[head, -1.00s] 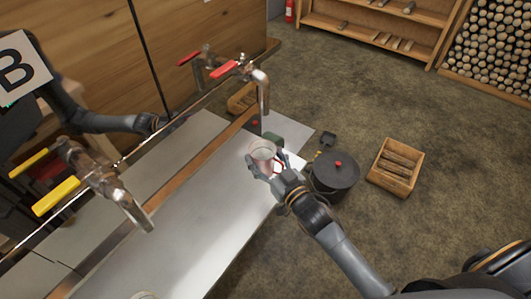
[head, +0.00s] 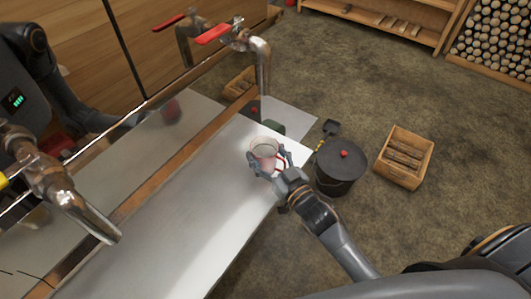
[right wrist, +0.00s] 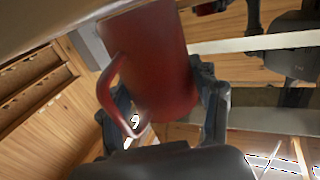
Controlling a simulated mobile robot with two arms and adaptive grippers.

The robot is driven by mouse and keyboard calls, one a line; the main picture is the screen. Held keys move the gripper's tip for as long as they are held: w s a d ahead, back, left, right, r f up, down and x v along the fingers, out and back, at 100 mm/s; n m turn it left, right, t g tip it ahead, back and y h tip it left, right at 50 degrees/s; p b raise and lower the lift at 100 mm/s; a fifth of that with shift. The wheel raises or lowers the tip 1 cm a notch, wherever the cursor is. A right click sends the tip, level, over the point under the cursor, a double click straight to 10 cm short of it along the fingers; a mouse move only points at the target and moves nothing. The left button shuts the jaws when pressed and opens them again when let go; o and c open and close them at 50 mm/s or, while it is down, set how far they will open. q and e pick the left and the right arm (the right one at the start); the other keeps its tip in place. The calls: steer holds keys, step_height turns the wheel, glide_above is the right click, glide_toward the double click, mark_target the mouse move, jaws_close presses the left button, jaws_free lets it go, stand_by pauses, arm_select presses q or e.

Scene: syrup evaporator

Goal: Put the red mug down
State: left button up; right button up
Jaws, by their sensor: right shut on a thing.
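The red mug (head: 264,162) is at the right end of the pale metal surface (head: 185,215), close to its edge, looking pinkish and washed out in the head view. My right gripper (head: 268,168) is shut around its body. In the right wrist view the mug (right wrist: 155,60) is plainly red, with its loop handle on the left, between the gripper fingers (right wrist: 165,115). It looks roughly upright. I cannot tell whether its base touches the surface. My left gripper does not show clearly.
A black lidded pot (head: 342,170) with a red knob and a wooden crate (head: 403,157) of sticks stand on the floor to the right. A metal tap (head: 262,65) with a red handle rises behind the mug. Bare surface lies left of the mug.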

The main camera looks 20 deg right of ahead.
steer(key=shift+s+f, duration=0.1)
steer(key=o, duration=1.2)
arm_select(q)
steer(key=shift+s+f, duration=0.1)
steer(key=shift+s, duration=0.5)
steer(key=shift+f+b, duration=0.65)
steer(key=shift+b, duration=0.1)
arm_select(e)
steer(key=v, duration=1.2)
steer(key=shift+r, duration=0.2)
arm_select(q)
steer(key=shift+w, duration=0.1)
